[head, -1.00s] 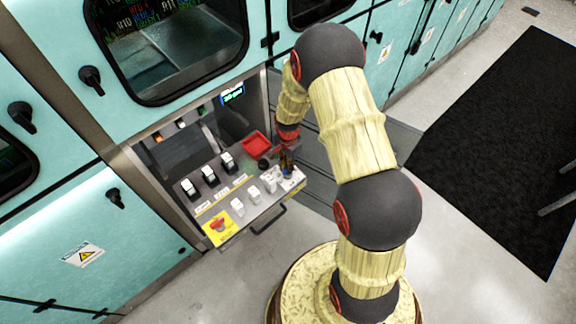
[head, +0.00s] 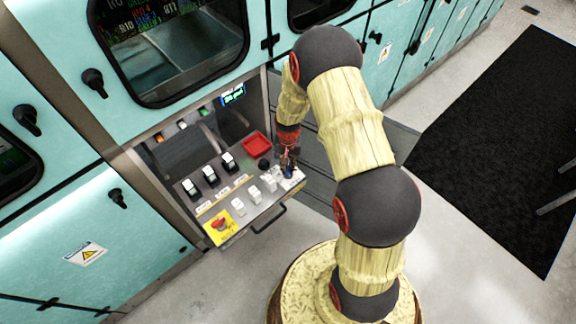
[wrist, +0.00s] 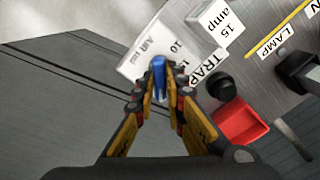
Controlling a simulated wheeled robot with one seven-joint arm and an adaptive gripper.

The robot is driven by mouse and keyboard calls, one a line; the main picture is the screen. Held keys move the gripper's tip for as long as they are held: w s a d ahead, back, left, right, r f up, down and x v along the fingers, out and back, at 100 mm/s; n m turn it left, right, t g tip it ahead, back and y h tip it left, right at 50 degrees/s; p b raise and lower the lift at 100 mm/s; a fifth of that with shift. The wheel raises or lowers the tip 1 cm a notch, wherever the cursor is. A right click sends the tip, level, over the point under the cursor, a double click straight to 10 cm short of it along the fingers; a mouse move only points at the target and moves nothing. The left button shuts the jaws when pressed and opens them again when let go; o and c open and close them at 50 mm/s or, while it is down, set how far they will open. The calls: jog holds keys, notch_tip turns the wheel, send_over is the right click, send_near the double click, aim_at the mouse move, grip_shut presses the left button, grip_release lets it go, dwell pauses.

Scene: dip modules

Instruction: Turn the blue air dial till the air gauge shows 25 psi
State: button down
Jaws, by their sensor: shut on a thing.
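The blue air dial (wrist: 159,77) sits on a white plate marked AIR (wrist: 140,62) at the panel's corner. My gripper (wrist: 158,98) is shut on the dial, one finger on each side of it. In the head view my gripper (head: 288,162) reaches down onto the right end of the control panel (head: 262,200), and the dial (head: 289,173) shows only as a small blue spot.
A red tray (head: 256,144) and a black round knob (head: 264,164) lie close to my gripper. Black and white switches and a yellow plate with a red button (head: 220,227) fill the rest of the panel. A handle (head: 268,220) runs along its front edge.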

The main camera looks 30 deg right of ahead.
aim_at(288, 167)
dwell(0.5)
jog(key=c, duration=1.8)
grip_release()
jog(key=shift+c, duration=0.2)
notch_tip(288, 167, up, 12)
jog(key=s+a+r+n+t, duration=0.2)
jog(key=s+a+r, duration=0.1)
jog(key=s+r, duration=0.4)
jog(key=s+a+r+n+t, duration=0.1)
jog(key=s+a+r+n, duration=0.1)
jog(key=s+r, duration=0.6)
jog(key=s+a+r+n+t, duration=0.2)
jog(key=s+r, duration=0.6)
jog(key=r, duration=0.8)
jog(key=shift+a+r+t, duration=0.3)
jog(key=shift+a+r, duration=0.1)
jog(key=shift+a, duration=0.55)
